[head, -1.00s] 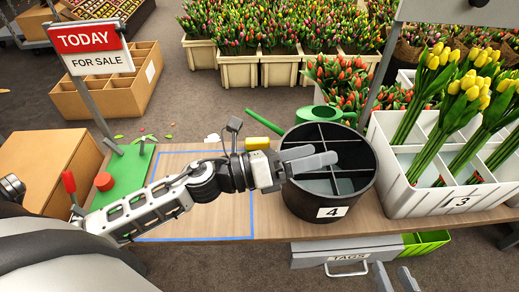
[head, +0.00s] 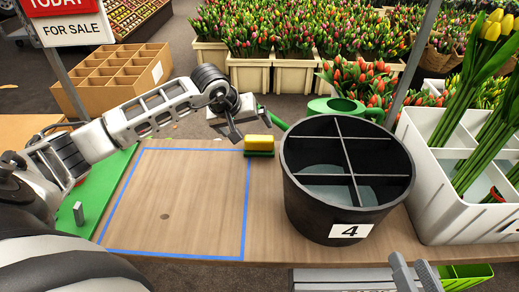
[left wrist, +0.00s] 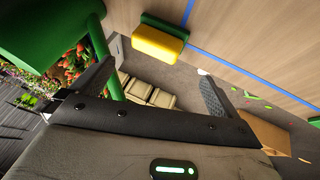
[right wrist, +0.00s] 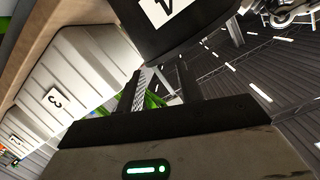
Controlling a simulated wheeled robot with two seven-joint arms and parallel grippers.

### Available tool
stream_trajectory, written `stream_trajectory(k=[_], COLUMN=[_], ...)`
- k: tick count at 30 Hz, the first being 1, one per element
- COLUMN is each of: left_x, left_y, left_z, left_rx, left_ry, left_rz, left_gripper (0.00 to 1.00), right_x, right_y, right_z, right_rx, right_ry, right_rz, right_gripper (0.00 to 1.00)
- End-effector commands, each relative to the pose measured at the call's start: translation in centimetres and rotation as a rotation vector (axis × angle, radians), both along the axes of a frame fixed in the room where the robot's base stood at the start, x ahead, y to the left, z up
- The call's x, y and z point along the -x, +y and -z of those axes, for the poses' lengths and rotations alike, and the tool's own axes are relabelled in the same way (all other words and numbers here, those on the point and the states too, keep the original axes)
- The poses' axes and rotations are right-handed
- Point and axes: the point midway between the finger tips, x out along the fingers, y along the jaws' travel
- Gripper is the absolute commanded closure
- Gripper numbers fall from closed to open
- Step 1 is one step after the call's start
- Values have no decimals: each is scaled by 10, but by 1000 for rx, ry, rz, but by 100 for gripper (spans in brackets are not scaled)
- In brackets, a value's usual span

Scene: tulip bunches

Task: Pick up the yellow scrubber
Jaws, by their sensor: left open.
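The yellow scrubber (head: 259,140) has a yellow block on a green base. It lies on the wooden table at the back edge, just left of the black bucket. My left gripper (head: 236,128) is open and empty, close to the scrubber on its left. In the left wrist view the scrubber (left wrist: 160,42) shows beyond and between the spread fingers (left wrist: 150,85), apart from them. My right gripper (head: 415,275) is low at the front, below the table edge near the bucket. Its fingers (right wrist: 160,88) look apart with nothing between them.
The black divided bucket (head: 292,190) marked 4 stands right of the scrubber, with a green watering can (head: 335,106) behind. A white crate (head: 440,205) of tulips is at right. The blue-taped table area (head: 180,205) is clear.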

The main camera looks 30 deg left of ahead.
Motion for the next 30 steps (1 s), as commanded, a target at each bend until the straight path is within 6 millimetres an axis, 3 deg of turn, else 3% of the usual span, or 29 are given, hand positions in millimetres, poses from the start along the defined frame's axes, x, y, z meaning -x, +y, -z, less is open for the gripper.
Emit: stream_trajectory(k=[3, 11, 18, 24, 29, 30], left_x=[-10, -20, -36, -41, -41, -41], left_y=[-1, -3, -8, -8, -8, -8], left_z=[20, 36, 68, 74, 74, 74], left_rx=[3, 4, 6, 2, 2, 2], left_ry=[1, -1, 0, -1, -1, -1], left_rz=[0, 0, -2, -1, -1, -1], left_gripper=[0, 0, 0, 0, 0, 11], right_x=[0, 0, 0, -6, -6, -6], right_y=[2, 3, 6, 5, 5, 5], right_z=[0, -1, 0, -20, -21, -21], right_rx=[-34, -70, -146, -164, -163, -161], right_ry=[-7, -11, -21, -91, -96, -96], right_rz=[-3, -7, -13, -10, -11, -12], right_gripper=[64, 64, 64, 64, 64, 64])
